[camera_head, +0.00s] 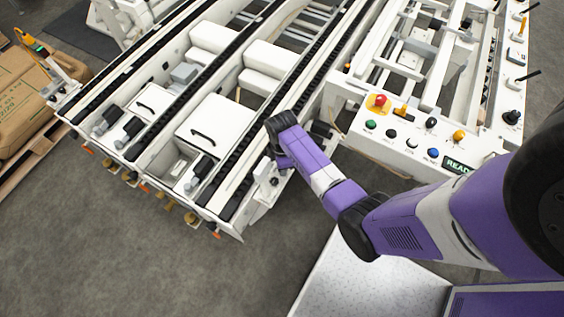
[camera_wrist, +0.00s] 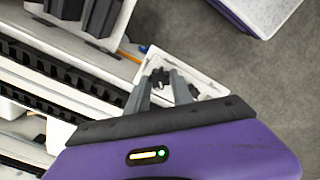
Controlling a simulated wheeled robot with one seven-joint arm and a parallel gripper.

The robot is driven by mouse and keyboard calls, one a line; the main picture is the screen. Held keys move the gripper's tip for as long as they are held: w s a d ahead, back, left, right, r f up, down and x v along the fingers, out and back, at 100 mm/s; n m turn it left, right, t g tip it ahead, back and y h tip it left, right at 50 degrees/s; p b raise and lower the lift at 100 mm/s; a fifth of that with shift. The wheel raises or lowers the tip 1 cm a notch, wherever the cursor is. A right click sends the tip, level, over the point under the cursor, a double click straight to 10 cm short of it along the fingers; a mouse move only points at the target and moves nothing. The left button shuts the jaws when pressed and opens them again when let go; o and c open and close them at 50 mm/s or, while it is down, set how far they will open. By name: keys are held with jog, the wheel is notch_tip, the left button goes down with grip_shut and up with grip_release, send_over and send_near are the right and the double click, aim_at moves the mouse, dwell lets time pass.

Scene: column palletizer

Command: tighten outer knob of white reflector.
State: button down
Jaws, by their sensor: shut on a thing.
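The white reflector (camera_wrist: 208,70) is a pale bracket at the conveyor's front right corner in the wrist view. In the head view it is a small white block (camera_head: 263,171) beside my wrist. A small dark knob (camera_wrist: 160,77) on it sits between the fingers of my gripper (camera_wrist: 163,80), which is shut on it. A second dark part (camera_wrist: 193,90) shows just right of the fingers; I cannot tell if it is another knob. In the head view my gripper (camera_head: 281,163) is mostly hidden by my wrist.
White conveyor rails with black chains (camera_head: 245,140) run close beside my gripper. A control panel (camera_head: 405,145) with coloured buttons and a red emergency stop (camera_head: 379,101) stands to the right. The grey floor (camera_head: 130,265) in front is clear.

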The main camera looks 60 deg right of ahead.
jog(key=m+p, duration=0.1)
jog(key=m, duration=0.3)
jog(key=shift+w+r, duration=0.1)
jog(key=shift+m+p, duration=0.6)
jog(key=shift+m, duration=1.2)
jog(key=c, duration=1.1)
grip_release()
